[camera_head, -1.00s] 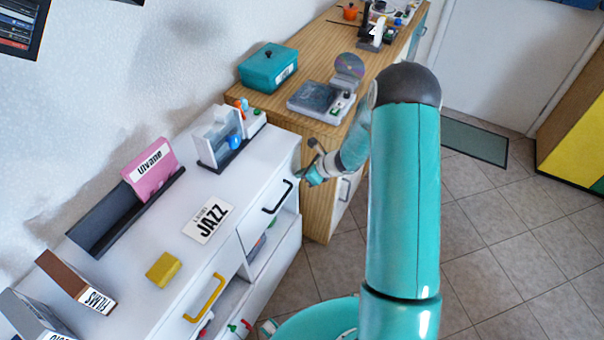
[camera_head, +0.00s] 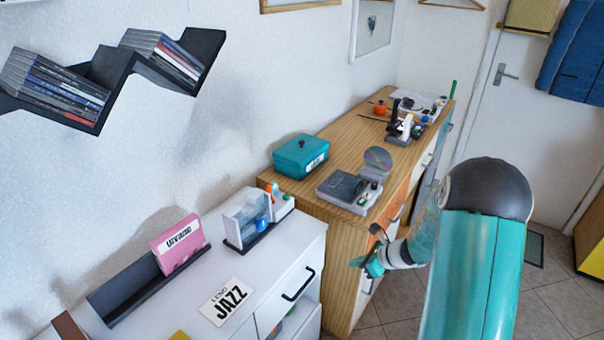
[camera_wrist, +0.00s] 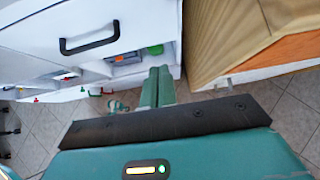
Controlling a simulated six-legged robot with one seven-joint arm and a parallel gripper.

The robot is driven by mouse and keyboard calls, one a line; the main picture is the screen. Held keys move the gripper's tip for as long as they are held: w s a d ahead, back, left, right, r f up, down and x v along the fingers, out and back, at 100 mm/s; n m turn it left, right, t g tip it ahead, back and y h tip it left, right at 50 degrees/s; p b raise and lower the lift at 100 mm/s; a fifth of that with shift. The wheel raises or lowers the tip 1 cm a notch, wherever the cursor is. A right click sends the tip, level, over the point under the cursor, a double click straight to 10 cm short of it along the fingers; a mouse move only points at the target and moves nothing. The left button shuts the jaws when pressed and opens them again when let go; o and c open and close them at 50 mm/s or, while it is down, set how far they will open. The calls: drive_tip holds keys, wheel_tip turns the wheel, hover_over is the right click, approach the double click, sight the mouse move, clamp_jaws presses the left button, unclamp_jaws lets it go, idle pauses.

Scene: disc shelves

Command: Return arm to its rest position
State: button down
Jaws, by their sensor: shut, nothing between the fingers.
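My arm (camera_head: 475,260) is teal with a dark rounded joint, and it rises at the right in the head view. My gripper (camera_head: 364,266) is small and teal there, in front of the side of the wooden cabinet and right of the white cabinet. In the wrist view my gripper (camera_wrist: 157,88) has its two green fingers side by side, shut and empty. They point toward the gap between the white cabinet and the wooden cabinet, over the tiled floor. It touches nothing that I can make out.
The white cabinet (camera_head: 285,245) holds a JAZZ card (camera_head: 228,301) and a pink case (camera_head: 180,245). The wooden cabinet (camera_head: 345,135) bears a teal box (camera_head: 301,156) and a disc player (camera_head: 347,191). A zigzag shelf (camera_head: 125,72) with discs hangs on the wall. Tiled floor (camera_head: 395,300) is open.

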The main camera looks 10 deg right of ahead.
drive_tip(key=s+a+r+n+g, duration=0.1)
drive_tip(key=s+a+r+n, duration=0.3)
drive_tip(key=r, duration=0.3)
drive_tip(key=s+a+r+n+g+h, duration=0.1)
drive_tip(key=s+a+r+n, duration=0.2)
drive_tip(key=r+n, duration=0.35)
drive_tip(key=s+a+r+n, duration=0.3)
drive_tip(key=a+r+n, duration=0.1)
drive_tip(key=r, duration=0.3)
drive_tip(key=s+r+n+h, duration=0.2)
drive_tip(key=s+r+n, duration=0.3)
drive_tip(key=s, duration=0.3)
drive_tip(key=s+r+n+t+h, duration=0.1)
drive_tip(key=s+r+n+h, duration=0.2)
drive_tip(key=s+n, duration=0.4)
drive_tip(key=shift+s+a+r, duration=0.15)
drive_tip(key=shift+s+r, duration=0.55)
drive_tip(key=shift+r, duration=0.15)
drive_tip(key=shift+n, duration=0.25)
